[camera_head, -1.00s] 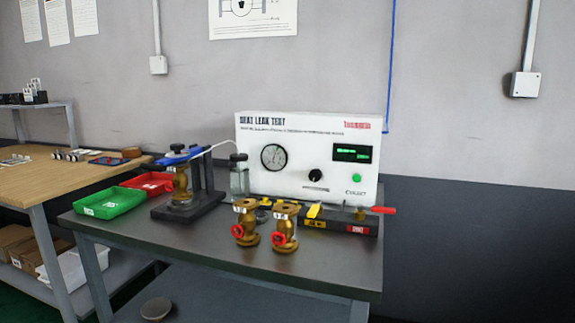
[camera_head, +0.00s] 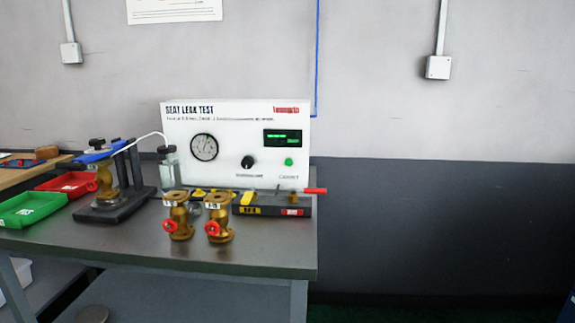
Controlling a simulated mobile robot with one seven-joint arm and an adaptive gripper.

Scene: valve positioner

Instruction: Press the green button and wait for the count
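The green button (camera_head: 288,162) is a small round button at the lower right of the front panel of the white seat leak test box (camera_head: 236,172). A dark display (camera_head: 283,138) with green text sits just above it; the text is too small to read. A round gauge (camera_head: 204,147) and a black knob (camera_head: 248,162) are to its left on the same panel. My gripper is not in view, and nothing covers the button.
Two brass valves (camera_head: 178,222) with red handwheels stand at the bench front. A clamp fixture (camera_head: 110,207) holds a valve at left, near green (camera_head: 32,210) and red (camera_head: 68,183) trays. Floor right of the bench looks clear.

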